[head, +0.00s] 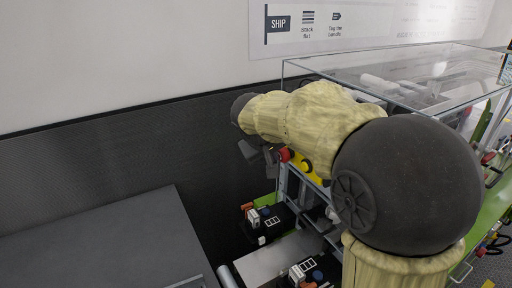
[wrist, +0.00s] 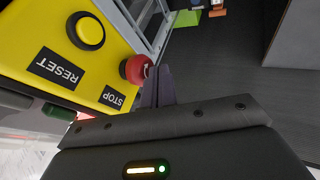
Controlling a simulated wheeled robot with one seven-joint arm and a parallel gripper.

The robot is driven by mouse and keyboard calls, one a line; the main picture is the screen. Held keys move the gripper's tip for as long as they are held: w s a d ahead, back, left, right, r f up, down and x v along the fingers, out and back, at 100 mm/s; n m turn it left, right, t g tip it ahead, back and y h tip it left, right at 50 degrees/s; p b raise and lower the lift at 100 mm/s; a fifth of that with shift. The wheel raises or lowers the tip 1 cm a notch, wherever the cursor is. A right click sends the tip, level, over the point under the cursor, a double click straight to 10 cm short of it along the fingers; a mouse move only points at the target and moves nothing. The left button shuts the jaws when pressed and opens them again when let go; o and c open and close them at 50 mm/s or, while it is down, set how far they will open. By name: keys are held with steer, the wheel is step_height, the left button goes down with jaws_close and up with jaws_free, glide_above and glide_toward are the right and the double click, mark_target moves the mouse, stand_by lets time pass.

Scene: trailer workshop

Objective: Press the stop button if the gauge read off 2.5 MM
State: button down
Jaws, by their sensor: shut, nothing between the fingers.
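The red stop button (wrist: 136,69) sticks out from the edge of the yellow control panel (wrist: 125,50) in the wrist view. The STOP label (wrist: 112,97) is beside it. A yellow button (wrist: 86,31) sits near the RESET label (wrist: 57,66). My gripper (wrist: 160,78) is shut and empty, its dark fingertips right beside the red button; I cannot tell whether they touch it. In the head view my gripper (head: 258,156) is just left of the red button (head: 286,154) and the yellow panel (head: 318,177). No gauge or reading is visible.
A clear-covered machine (head: 425,70) stands behind my arm. Small devices (head: 262,216) lie on dark surfaces below my gripper. A grey bench top (head: 100,245) is at lower left. A SHIP sign (head: 278,23) hangs on the wall. The space left of my gripper is free.

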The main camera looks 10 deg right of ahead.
steer(key=a+f+b+v, duration=0.1)
steer(key=a+b+v, duration=0.1)
steer(key=v, duration=0.9)
steer(key=shift+s+a, duration=0.2)
steer(key=shift+s, duration=0.15)
steer(key=shift+r, duration=0.1)
steer(key=s+d+f+m+g+y, duration=0.1)
steer(key=s+d+f, duration=0.2)
steer(key=f, duration=0.6)
steer(key=s+d+f+m+g+y, duration=0.1)
steer(key=s+d+f, duration=0.2)
steer(key=s+f, duration=0.3)
steer(key=s+d+f+m+g+y, duration=0.1)
steer(key=s+f, duration=0.4)
steer(key=f, duration=0.9)
steer(key=shift+s+d+f+g+y, duration=0.1)
steer(key=shift+s+d+g+y, duration=0.1)
steer(key=shift+d, duration=0.25)
steer(key=shift+s+d+f+g+y, duration=0.1)
steer(key=shift+s+d+g, duration=0.1)
steer(key=shift+d, duration=0.25)
